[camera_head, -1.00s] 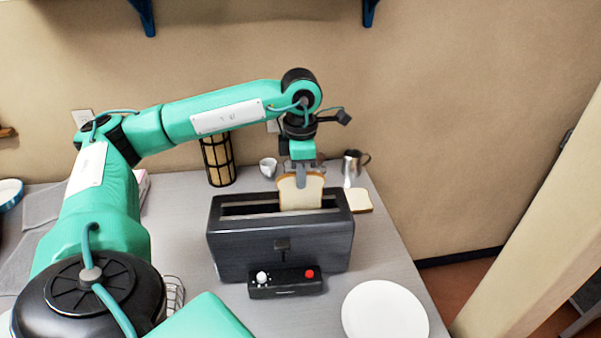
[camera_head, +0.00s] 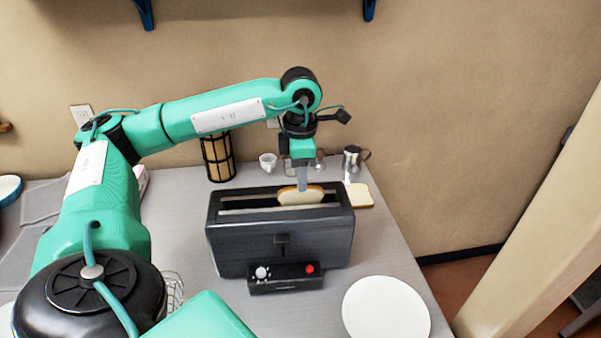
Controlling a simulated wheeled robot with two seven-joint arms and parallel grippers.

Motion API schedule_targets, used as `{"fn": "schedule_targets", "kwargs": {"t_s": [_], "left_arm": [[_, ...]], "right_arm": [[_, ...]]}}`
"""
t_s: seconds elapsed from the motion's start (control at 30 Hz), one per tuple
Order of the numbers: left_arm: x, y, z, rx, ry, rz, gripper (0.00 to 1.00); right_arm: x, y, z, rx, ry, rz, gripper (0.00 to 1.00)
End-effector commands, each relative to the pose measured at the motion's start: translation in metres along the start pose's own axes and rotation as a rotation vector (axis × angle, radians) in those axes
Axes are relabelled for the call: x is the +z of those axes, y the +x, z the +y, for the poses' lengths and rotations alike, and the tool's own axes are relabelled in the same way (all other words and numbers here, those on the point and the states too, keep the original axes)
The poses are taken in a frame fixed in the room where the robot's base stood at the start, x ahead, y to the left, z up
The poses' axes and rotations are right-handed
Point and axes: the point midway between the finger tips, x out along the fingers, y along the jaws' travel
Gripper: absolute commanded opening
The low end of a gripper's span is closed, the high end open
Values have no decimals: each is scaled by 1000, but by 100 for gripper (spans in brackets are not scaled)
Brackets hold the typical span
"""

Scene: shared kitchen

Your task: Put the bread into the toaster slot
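A black toaster (camera_head: 281,240) stands on the counter, with a long slot opening along its top. A slice of bread (camera_head: 300,196) sits upright in the right part of the slot, with only its top edge showing above the rim. My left gripper (camera_head: 302,184) points straight down over the slot, its fingers at the top of this slice. The fingers look close together on the bread, but their far side is hidden. A second bread slice (camera_head: 359,195) lies flat on the counter behind the toaster's right end. My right gripper is not in view.
A white plate (camera_head: 386,309) lies to the right front of the toaster. Behind the toaster stand a dark lattice cylinder (camera_head: 218,157), a small white cup (camera_head: 268,162) and a metal pitcher (camera_head: 354,158). The counter's right edge runs past the plate.

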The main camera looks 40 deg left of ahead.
Motion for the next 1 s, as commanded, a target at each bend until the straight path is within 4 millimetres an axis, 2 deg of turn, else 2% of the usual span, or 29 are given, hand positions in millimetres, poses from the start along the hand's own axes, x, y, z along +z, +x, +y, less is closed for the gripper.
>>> {"fn": "schedule_targets", "kwargs": {"t_s": [0.17, 0.47, 0.5, 0.8, 1.0], "left_arm": [[1, -15, 1, 3, 0, -4, 36], [1, -85, 0, 3, 2, -7, 36], [0, -93, 0, 3, 0, -3, 36], [0, -126, 0, 1, 0, -2, 36], [0, -136, 0, 1, 0, -1, 36]], "right_arm": [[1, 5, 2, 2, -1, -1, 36], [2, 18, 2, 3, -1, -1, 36], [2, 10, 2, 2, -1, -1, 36], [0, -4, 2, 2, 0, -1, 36], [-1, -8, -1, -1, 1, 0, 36]]}}
